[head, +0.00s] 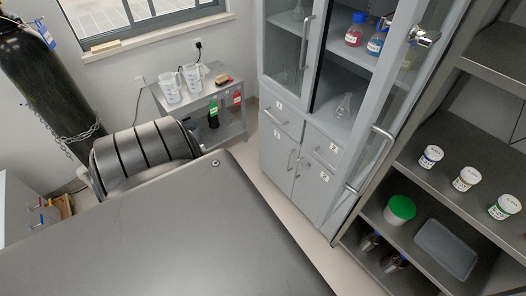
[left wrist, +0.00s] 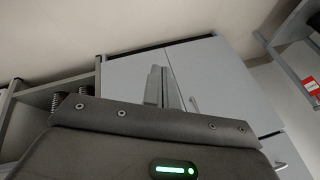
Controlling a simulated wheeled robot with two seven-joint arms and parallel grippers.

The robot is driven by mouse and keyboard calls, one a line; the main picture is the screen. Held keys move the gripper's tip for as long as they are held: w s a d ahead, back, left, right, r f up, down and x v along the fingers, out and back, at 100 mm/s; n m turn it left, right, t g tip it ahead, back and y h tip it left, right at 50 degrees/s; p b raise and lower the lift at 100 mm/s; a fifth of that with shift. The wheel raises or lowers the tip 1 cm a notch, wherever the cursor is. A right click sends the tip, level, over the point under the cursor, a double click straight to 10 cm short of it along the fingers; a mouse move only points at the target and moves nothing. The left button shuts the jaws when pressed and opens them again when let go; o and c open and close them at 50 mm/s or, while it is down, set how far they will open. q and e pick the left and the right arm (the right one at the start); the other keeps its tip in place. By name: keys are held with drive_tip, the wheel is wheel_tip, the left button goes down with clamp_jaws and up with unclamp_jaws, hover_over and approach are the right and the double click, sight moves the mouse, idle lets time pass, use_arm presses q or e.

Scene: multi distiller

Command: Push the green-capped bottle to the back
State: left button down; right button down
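A dark bottle with a green cap (head: 213,118) stands on the lower shelf of the grey side cart in the head view, near its front left. Neither gripper shows in the head view, and my right gripper is out of view.
The cart (head: 206,97) holds two clear beakers on top. A grey cabinet (head: 318,170) stands right of it, and an open shelf with small jars and a green-lidded tub (head: 401,208) is at the right. A gas cylinder (head: 45,85) stands at the left.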

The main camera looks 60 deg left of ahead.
use_arm(q)
drive_tip(key=s+d+f+g+h, duration=0.1)
drive_tip(key=s+d+f, duration=0.3)
drive_tip(key=s+d, duration=0.6)
drive_tip(key=s+d+f+g+h, duration=0.1)
drive_tip(key=s+d+f+g, duration=0.2)
drive_tip(key=s+d, duration=0.8)
drive_tip(key=s+f, duration=0.1)
drive_tip(key=s, duration=0.2)
drive_tip(key=shift+s+d+f+n+h+b, duration=0.3)
drive_tip(key=shift+s+f+n, duration=0.05)
drive_tip(key=shift+f+n, duration=0.05)
